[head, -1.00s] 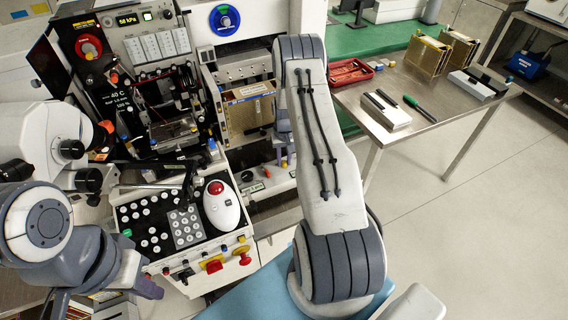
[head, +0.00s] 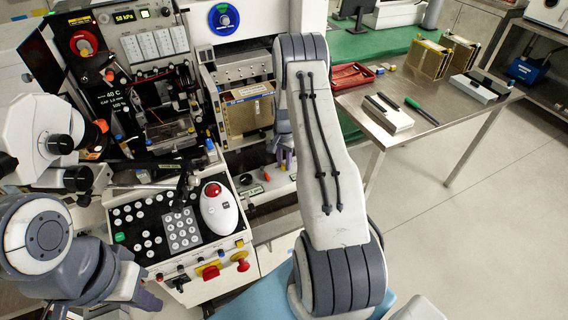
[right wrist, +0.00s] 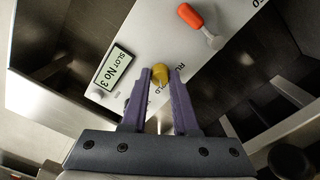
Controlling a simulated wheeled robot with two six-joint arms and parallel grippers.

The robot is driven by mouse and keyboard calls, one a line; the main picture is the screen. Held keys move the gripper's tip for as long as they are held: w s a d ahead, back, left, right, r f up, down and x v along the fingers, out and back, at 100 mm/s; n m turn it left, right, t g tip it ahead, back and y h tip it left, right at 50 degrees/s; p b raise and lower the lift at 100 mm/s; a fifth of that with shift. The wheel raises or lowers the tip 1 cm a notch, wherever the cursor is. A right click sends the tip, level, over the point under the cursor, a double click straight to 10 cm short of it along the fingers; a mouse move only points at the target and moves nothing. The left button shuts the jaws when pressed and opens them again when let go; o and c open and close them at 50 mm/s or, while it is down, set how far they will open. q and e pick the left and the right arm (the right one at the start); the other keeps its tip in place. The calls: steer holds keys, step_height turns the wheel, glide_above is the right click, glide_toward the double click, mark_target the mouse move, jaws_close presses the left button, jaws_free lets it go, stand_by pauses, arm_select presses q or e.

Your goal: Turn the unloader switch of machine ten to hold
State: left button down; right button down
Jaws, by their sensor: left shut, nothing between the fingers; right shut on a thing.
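The switch (right wrist: 160,74) is a small lever with a yellow tip on a pale panel (right wrist: 137,35) in the right wrist view. Lettering beside it is partly covered by my fingers; "RU" and "LD" can be read. My right gripper (right wrist: 160,80) has its purple fingers shut on this yellow-tipped switch, one on each side. In the head view my right arm hides the switch, and only a bit of the purple right gripper (head: 284,157) shows beside the machine's lower front. My left gripper (head: 150,301) is shut and empty at the lower left, below the console.
An orange-tipped lever (right wrist: 190,16) stands beside the held switch. A display (right wrist: 113,68) reads "SLOT No 3". A steel table (head: 425,120) stands at the right.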

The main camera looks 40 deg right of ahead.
mark_target(284, 164)
stand_by(0.5)
steer(key=c, duration=0.7)
jaws_free()
step_height(284, 164, up, 10)
steer(key=shift+r+b, duration=0.25)
steer(key=shift+b, duration=0.7)
